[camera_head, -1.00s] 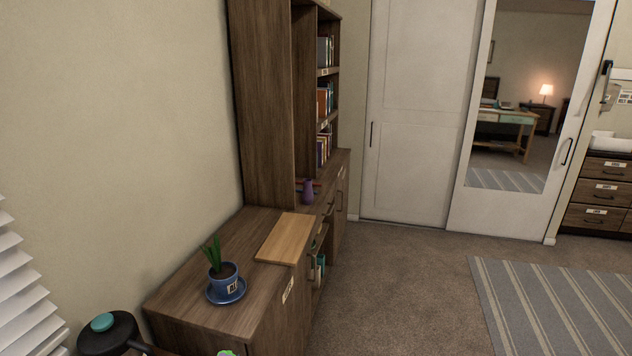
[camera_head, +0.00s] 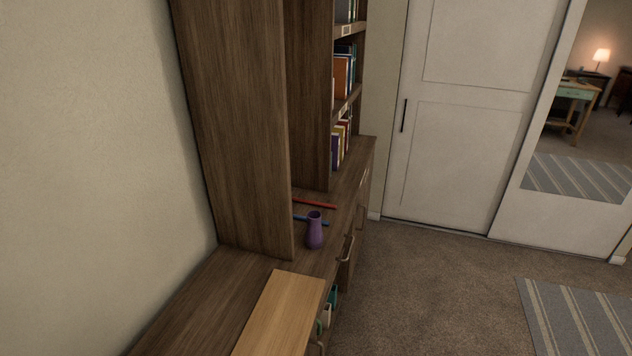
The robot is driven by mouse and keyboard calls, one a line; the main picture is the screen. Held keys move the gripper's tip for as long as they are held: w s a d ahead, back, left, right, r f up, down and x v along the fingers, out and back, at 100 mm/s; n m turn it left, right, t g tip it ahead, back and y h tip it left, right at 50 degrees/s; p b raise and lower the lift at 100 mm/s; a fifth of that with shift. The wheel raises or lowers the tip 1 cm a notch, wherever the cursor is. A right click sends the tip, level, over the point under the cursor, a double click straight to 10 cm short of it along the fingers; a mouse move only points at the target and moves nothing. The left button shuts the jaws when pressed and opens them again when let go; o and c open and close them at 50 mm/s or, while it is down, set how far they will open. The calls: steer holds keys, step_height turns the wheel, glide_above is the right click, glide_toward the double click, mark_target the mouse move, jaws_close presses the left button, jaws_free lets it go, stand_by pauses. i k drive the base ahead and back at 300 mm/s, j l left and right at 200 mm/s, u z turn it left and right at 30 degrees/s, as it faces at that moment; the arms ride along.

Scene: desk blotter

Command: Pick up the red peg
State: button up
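The red peg (camera_head: 315,203) is a thin red rod lying on the wooden cabinet top, at the foot of the tall bookcase. Its left end is hidden behind the bookcase's side panel. A blue rod (camera_head: 302,218) lies a little nearer, partly behind a purple vase (camera_head: 314,231) that stands upright in front of it. My gripper is not in view.
A light wooden board (camera_head: 281,313) lies on the nearer cabinet top (camera_head: 205,306). The tall bookcase (camera_head: 237,130) rises on the left and holds several books (camera_head: 341,78). Bare carpet (camera_head: 425,290) is open to the right, with a striped rug (camera_head: 580,318) beyond.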

mark_target(330, 205)
steer(key=i+u, duration=0.15)
steer(key=i, duration=0.35)
steer(key=i+l+u, duration=0.15)
steer(key=i, duration=0.3)
steer(key=i+l+u, duration=0.15)
steer(key=i, duration=0.35)
steer(key=i+l+u, duration=0.25)
steer(key=i+l, duration=0.3)
